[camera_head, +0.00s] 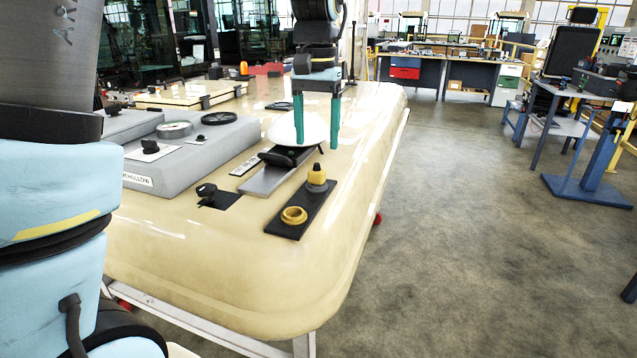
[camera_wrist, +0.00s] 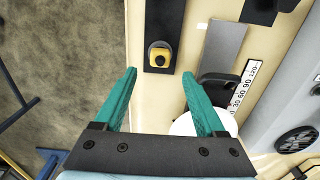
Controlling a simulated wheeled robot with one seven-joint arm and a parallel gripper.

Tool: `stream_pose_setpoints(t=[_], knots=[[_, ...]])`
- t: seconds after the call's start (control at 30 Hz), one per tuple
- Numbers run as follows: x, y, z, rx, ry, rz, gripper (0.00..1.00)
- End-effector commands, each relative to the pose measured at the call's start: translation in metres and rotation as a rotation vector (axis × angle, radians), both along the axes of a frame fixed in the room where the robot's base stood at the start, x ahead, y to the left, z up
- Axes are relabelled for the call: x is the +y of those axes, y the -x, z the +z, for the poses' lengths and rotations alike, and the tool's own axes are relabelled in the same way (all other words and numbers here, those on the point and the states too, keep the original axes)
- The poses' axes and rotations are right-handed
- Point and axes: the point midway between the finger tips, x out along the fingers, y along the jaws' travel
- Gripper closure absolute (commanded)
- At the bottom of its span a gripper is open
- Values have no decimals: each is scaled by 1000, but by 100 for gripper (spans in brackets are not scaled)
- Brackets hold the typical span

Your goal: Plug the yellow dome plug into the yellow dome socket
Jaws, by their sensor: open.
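The yellow dome plug (camera_head: 317,174) stands upright on a grey base at the far end of a dark plate (camera_head: 285,231). The yellow dome socket (camera_head: 294,215), a ring with an open centre, sits at the plate's near end. My gripper (camera_head: 317,146) points down with green fingers apart and empty, above and a little behind the plug. In the wrist view the plug (camera_wrist: 159,57) lies just beyond the fingertips (camera_wrist: 158,74), roughly centred between them and apart from both. The socket is out of the wrist view.
A grey plate with a black handle (camera_head: 268,178) and a white disc (camera_head: 290,131) lie left of and behind the plug. A black knob (camera_head: 207,192) and a grey console (camera_head: 190,150) are further left. The cream top's right edge (camera_head: 365,195) is bare.

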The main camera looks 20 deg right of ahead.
Motion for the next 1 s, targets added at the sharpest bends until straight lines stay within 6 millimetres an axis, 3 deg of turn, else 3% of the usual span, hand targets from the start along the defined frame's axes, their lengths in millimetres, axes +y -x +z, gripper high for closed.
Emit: stream_pose_setpoints(t=[0.2, 0.5, 1.0], knots=[[0, 0, -35, 1, -1, 0, 28], [0, 0, -70, 2, -2, 0, 28], [0, 0, -77, 0, 0, 0, 28]])
